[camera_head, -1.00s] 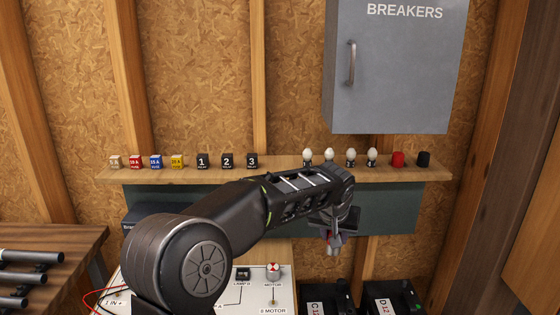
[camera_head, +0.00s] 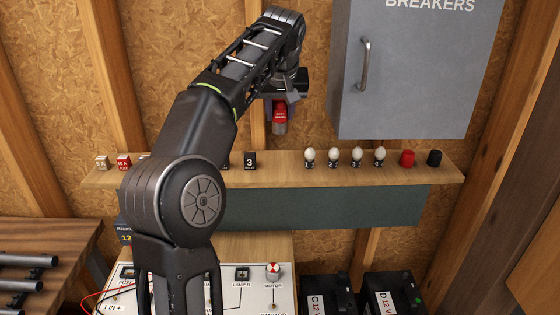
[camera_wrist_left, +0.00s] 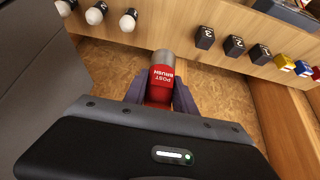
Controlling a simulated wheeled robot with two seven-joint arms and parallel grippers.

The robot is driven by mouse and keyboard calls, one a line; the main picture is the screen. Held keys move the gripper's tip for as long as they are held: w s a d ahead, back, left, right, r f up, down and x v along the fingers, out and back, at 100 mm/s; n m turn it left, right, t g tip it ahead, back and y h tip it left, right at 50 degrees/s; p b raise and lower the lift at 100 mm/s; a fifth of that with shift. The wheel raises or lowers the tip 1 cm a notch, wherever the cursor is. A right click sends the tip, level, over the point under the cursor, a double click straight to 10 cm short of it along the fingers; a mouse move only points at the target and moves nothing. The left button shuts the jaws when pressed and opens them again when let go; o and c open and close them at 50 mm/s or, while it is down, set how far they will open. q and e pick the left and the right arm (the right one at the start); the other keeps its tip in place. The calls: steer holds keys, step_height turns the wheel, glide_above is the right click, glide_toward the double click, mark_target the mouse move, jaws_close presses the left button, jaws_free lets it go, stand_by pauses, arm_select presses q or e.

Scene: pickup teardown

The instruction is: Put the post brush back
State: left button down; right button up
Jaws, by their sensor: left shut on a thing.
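The post brush (camera_head: 280,117) is a red piece with a grey end. It hangs below my left gripper (camera_head: 281,101) in the head view, above the wooden shelf (camera_head: 300,179). In the left wrist view the post brush (camera_wrist_left: 161,84) shows its white "POST BRUSH" label. The two dark fingers of my left gripper (camera_wrist_left: 158,92) are shut on its sides. The brush is clear of the shelf and in front of the chipboard wall. My right gripper is not in view.
On the shelf stand white bulbs (camera_head: 334,154), a red piece (camera_head: 407,158), a black piece (camera_head: 434,158) and a block marked 3 (camera_head: 250,160). The grey breaker cabinet (camera_head: 415,80) is right of my gripper. Bare shelf lies between block 3 and the bulbs.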

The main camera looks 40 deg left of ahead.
mark_target(280, 128)
arm_select(q)
steer(key=shift+w+a+f, duration=0.15)
steer(key=shift+f, duration=0.15)
step_height(280, 128, down, 5)
steer(key=shift+r, duration=0.1)
steer(key=shift+f, duration=0.4)
step_height(280, 128, down, 4)
